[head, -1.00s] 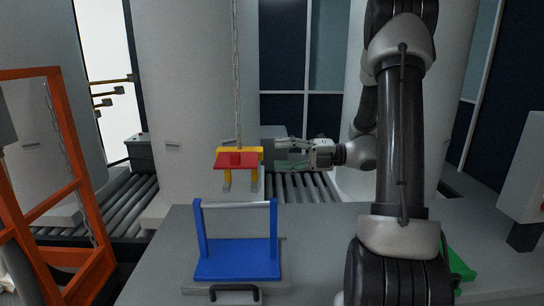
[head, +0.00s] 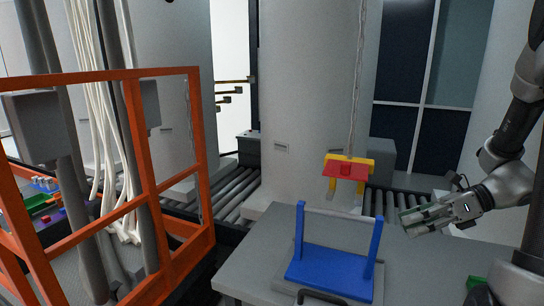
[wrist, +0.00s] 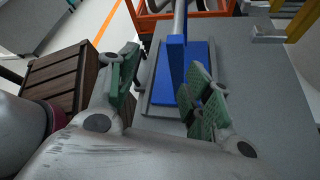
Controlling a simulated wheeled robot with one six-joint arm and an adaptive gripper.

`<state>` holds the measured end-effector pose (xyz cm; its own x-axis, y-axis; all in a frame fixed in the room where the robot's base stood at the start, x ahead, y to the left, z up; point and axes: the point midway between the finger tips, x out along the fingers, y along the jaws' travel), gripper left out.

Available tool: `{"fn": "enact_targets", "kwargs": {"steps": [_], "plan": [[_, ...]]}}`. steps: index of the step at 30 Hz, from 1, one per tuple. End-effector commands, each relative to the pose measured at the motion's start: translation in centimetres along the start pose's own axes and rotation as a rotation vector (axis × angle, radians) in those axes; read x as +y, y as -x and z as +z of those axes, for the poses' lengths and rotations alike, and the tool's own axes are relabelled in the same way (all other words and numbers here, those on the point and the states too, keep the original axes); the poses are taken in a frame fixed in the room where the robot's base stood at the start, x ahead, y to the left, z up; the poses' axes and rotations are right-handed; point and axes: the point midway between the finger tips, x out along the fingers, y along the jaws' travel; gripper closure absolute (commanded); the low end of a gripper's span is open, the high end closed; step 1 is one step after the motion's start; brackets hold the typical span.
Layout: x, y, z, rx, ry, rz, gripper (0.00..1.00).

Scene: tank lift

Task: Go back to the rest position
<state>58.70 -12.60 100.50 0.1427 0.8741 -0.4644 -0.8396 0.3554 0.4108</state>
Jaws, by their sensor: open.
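My gripper (head: 424,217) is open and empty in the head view, at the right, to the right of the hanging hook and apart from it. Its green-padded fingers (wrist: 165,90) are spread in the wrist view. A blue stand (head: 332,266) with a grey crossbar sits on the grey table (head: 245,262). In the wrist view the blue stand (wrist: 198,58) shows beyond the fingers. A red and yellow hook block (head: 347,168) hangs on a chain above and behind the stand.
An orange railing (head: 138,180) stands at the left, with pale hoses and grey posts behind it. A roller conveyor (head: 239,190) runs behind the table. A wooden crate (wrist: 62,80) is at the left in the wrist view. A green piece (head: 474,282) lies at the table's right.

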Motion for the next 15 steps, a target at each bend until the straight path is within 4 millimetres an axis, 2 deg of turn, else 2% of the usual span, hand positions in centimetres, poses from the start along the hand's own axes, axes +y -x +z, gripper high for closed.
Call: {"fn": "enact_targets", "kwargs": {"steps": [3, 6, 11, 15], "plan": [[3.4, 1.1, -2.8, 0.263, 0.44, 0.043, 0.5], [5.5, 2.8, -4.4, 0.47, 0.797, 0.125, 0.5], [7.8, 5.8, -5.1, 0.746, 1.272, 0.283, 0.5], [9.2, 8.1, -4.4, 0.954, 1.599, 0.411, 0.5]]}}
